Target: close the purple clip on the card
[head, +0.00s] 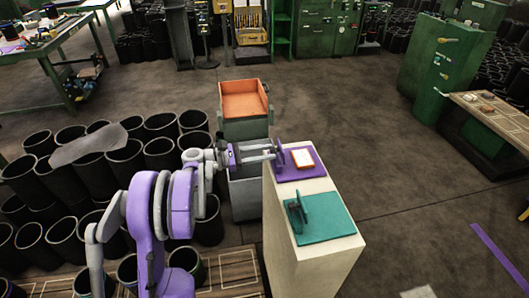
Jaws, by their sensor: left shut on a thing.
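The purple clip has a flat purple base (314,172) on top of a pale pedestal, at its far end. Its purple flap (280,146) stands up at the left side of the base. The card (303,158), white with an orange edge, lies on the base to the right of the flap, uncovered. My left gripper (277,153) reaches in from the left and is shut on the purple clip's flap. The exact contact is small and partly hidden by the fingers. My right gripper is not in view.
A teal clip (325,222) with a raised dark flap sits nearer on the same pale pedestal (310,262). A green cart with an orange tray (243,103) stands behind. Many black sleeves (98,172) stand at the left. Floor to the right is mostly clear.

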